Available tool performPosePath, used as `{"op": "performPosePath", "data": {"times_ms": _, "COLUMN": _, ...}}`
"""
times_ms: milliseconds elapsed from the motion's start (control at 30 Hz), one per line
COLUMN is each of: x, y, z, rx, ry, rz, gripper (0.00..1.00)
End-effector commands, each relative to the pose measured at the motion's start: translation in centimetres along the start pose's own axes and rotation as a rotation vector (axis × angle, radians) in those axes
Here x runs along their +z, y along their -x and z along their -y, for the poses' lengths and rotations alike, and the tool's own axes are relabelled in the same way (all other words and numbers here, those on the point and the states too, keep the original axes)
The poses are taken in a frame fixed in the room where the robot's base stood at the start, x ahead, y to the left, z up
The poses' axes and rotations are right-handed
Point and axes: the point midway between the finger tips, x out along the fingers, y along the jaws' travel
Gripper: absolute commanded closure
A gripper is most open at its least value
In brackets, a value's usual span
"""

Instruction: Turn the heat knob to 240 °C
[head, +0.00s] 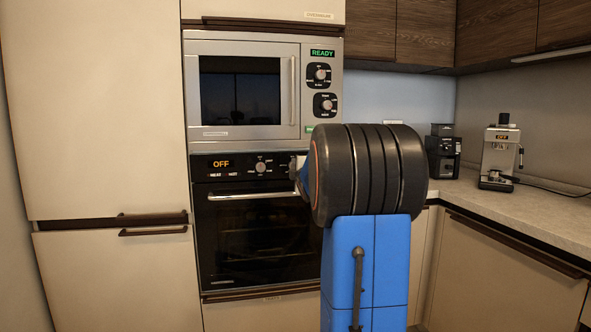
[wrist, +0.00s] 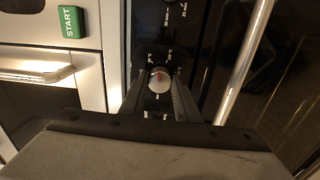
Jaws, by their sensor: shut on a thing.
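The heat knob (wrist: 160,80) is a small pale round knob with a reddish mark on its face, on the oven's black panel in the wrist view. Small °C labels ring it, too small to read surely. My gripper (wrist: 157,92) has one finger on each side of the knob and is shut on it. In the head view my gripper (head: 297,168) reaches the panel and hides this knob. The oven display (head: 221,164) reads OFF. Another oven knob (head: 260,167) shows to the left of my gripper.
The oven door handle (head: 252,195) runs below the panel; it also shows in the wrist view (wrist: 243,65). The microwave (head: 243,90) above has a green START button (wrist: 70,21). A coffee machine (head: 498,157) and grinder (head: 443,152) stand on the right counter.

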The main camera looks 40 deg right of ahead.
Motion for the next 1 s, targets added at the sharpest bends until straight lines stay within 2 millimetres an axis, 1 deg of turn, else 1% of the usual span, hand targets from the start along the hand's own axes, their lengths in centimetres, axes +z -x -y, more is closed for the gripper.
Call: {"op": "performPosePath", "data": {"times_ms": 1000, "x": -0.02, "y": 0.03, "z": 0.42, "rx": -0.001, "ry": -0.964, "rz": 0.027, "gripper": 0.93}}
